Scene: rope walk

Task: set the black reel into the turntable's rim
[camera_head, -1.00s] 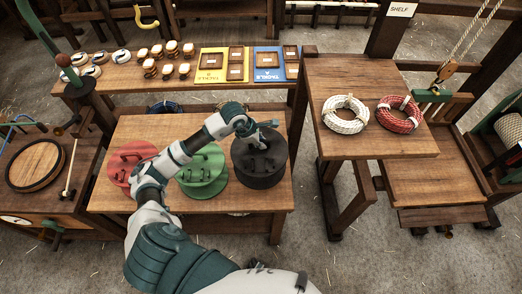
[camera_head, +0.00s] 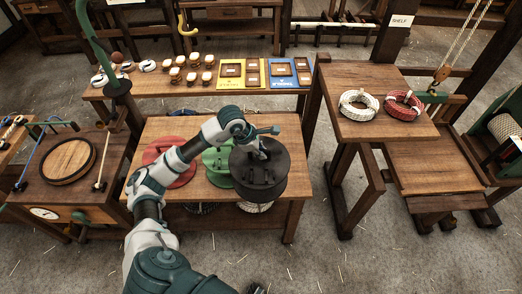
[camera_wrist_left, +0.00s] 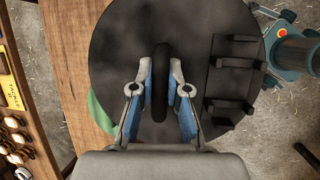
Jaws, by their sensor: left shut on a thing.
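The black reel (camera_head: 258,176) is at the right end of the low wooden table in the head view. My left gripper (camera_head: 263,153) is shut on its raised handle. In the left wrist view the two blue-padded fingers (camera_wrist_left: 160,92) close on the handle from both sides, above the reel's round black face (camera_wrist_left: 115,60). The reel looks lifted a little and covers part of the green reel. The turntable (camera_head: 68,160) is the round wooden disc with a dark rim on the bench at the left; it is empty. My right gripper is not in view.
A green reel (camera_head: 215,160) and a red reel (camera_head: 165,152) stand on the low table (camera_head: 225,192). A green curved post (camera_head: 92,45) rises between this table and the turntable. White (camera_head: 360,104) and red rope coils (camera_head: 403,105) lie on the stand at right.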

